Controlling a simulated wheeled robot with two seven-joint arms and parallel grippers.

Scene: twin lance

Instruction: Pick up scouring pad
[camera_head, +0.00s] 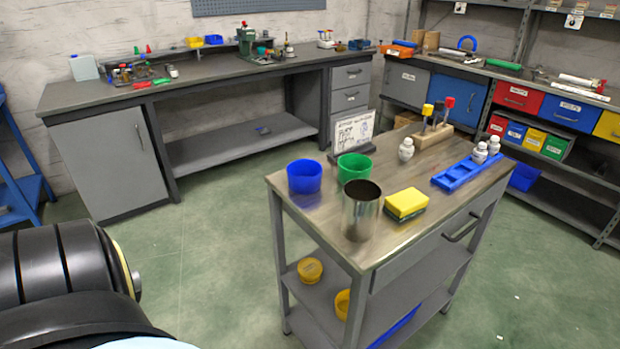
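The scouring pad (406,203) is a yellow block with a dark green underside. It lies flat on the top of the metal cart (330,227), near the front edge. A steel cup (361,211) stands just to its left. The blue tray (467,172) lies to its right. A dark, rounded part of my own body fills the lower left of the picture. Neither of my grippers shows in this view.
A blue cup (304,177) and a green cup (354,168) stand left on the cart. White bottles (406,150), a tool block (430,134) and a sign (353,132) stand behind. A long workbench (200,75) lines the back wall. Green floor is free left of the cart.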

